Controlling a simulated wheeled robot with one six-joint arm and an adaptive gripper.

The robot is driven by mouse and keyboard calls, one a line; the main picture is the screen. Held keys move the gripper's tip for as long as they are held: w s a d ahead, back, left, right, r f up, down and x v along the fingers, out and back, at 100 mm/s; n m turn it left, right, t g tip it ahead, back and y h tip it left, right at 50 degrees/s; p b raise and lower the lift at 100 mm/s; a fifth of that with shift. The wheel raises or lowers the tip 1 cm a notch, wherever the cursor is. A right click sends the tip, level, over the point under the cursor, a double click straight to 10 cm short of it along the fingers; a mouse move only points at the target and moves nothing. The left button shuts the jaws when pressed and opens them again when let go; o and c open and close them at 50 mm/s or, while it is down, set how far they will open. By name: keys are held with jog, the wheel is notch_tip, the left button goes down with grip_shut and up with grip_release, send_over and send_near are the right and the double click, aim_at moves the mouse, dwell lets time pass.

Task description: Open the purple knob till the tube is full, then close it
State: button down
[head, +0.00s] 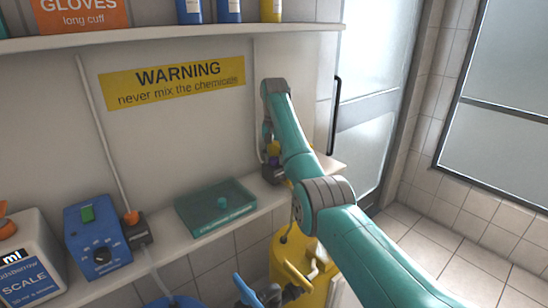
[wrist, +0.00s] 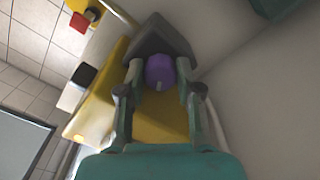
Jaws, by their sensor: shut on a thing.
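The purple knob (wrist: 160,72) sits between the two fingers of my gripper (wrist: 160,69) in the wrist view, against a dark grey angular housing (wrist: 158,38). The fingers are shut on the knob, one on each side. A small pale mark shows on the knob's lower face. In the head view my teal arm reaches to the wall right of the warning sign, and its wrist hides most of the knob's place. I cannot make out the tube or its fill level.
A shelf (head: 180,40) with bottles runs above the arm. A yellow container (head: 297,265) stands below. Tiled floor (head: 455,245) is open at right.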

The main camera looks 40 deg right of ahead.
jog(key=shift+n, duration=0.5)
jog(key=c, duration=0.8)
grip_release()
jog(key=shift+o, duration=0.2)
